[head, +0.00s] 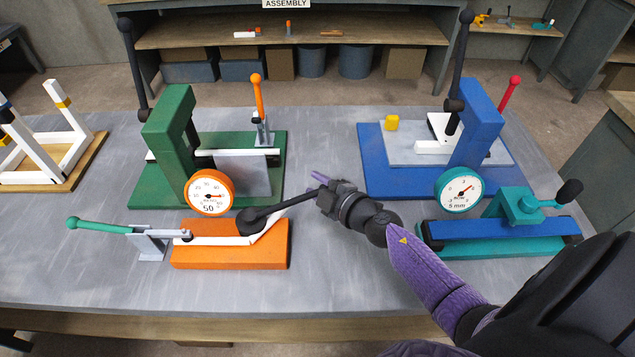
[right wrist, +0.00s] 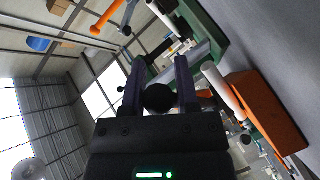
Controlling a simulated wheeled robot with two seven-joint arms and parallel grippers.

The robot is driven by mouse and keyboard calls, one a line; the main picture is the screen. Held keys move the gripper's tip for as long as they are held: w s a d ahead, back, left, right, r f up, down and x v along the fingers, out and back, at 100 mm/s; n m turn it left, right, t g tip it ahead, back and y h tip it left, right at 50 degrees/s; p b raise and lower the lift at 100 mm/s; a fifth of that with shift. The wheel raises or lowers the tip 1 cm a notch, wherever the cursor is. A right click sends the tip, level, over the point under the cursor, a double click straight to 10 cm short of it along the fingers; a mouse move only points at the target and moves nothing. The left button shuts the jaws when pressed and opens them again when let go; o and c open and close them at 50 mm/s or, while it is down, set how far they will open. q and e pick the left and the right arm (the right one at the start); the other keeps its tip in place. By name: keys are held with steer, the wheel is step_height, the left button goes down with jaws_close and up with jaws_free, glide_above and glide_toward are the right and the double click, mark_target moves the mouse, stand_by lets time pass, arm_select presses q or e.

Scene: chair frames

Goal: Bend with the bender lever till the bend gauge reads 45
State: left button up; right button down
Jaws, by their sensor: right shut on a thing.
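The orange bender (head: 230,256) sits at the front left of the table. Its black lever (head: 285,208) rises rightward from a pivot on the bender. A white bar (head: 268,228) lies in it, its right part bent up and away. The round orange bend gauge (head: 209,193) stands behind; its printed figure looks like 50 and its needle points right. My right gripper (head: 320,184) is at the lever's outer end. In the right wrist view its fingers (right wrist: 159,90) are shut around the black lever knob (right wrist: 159,98). My left gripper is out of view.
A teal-handled clamp (head: 150,243) stands left of the bender. A green press (head: 170,130) stands behind it. A blue press (head: 478,125) and a teal device (head: 500,235) with a blue top stand right. Bare grey table lies between the green and blue presses.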

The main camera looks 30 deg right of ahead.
steer(key=shift+c, duration=2)
jaws_free()
steer(key=shift+r, duration=0.1)
steer(key=p+v, duration=0.1)
steer(key=v, duration=0.9)
steer(key=shift+p, duration=0.3)
